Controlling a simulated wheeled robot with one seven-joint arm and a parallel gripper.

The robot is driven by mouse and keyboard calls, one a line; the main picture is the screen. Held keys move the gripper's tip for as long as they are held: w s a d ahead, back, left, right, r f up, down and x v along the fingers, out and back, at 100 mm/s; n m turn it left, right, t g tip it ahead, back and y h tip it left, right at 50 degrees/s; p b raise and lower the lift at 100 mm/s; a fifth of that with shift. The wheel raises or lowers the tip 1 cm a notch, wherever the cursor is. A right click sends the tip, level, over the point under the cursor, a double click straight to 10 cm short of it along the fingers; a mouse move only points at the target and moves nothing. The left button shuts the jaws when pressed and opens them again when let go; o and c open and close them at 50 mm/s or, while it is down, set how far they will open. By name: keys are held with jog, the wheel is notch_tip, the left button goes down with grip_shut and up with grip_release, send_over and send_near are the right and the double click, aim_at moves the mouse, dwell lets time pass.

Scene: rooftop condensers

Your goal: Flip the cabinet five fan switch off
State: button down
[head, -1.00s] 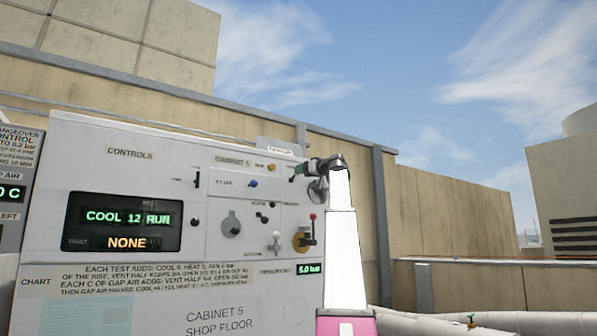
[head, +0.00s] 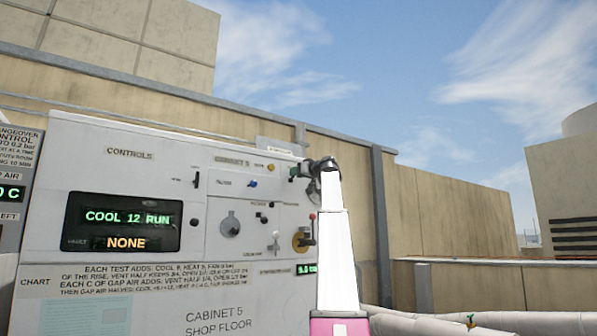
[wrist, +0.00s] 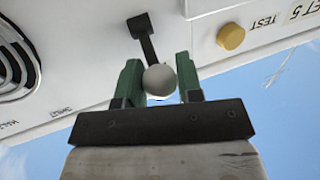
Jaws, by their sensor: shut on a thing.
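The Cabinet 5 panel (head: 225,270) fills the left half of the head view. In the wrist view, a dark lever (wrist: 147,42) with a grey ball knob (wrist: 160,80) sticks out from the white panel. No label for this lever is readable, so I cannot confirm from print that it is the fan switch. My gripper (wrist: 159,68) has its two green fingers on either side of the knob and is shut on it. In the head view my gripper (head: 301,171) is at the panel's upper right corner, and my arm hides part of that edge.
A yellow button (wrist: 231,37) by the word TEST sits near the lever. The display (head: 124,222) reads COOL 12 RUN and NONE. A blue knob (head: 252,184) and several other controls lie left of my gripper.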

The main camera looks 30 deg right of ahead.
jog(key=shift+s+f, duration=0.1)
jog(key=shift+f, duration=0.05)
jog(key=shift+s+f+n+t+y, duration=0.15)
jog(key=shift+f+n+t+y, duration=0.25)
jog(key=shift+t, duration=0.5)
jog(key=shift+w+f+n+t+y, duration=0.1)
jog(key=shift+f+n+t+y, duration=0.5)
jog(key=shift+n+t+y, duration=0.3)
jog(key=shift+w+f+n+t+y, duration=0.1)
jog(key=shift+f+n+t+y, duration=0.5)
jog(key=shift+t+y, duration=0.4)
jog(key=shift+w+f+n+t+y, duration=0.1)
jog(key=shift+f+n+t+y, duration=0.6)
jog(key=shift+y, duration=0.7)
jog(key=c, duration=0.8)
grip_release()
jog(key=shift+a, duration=0.1)
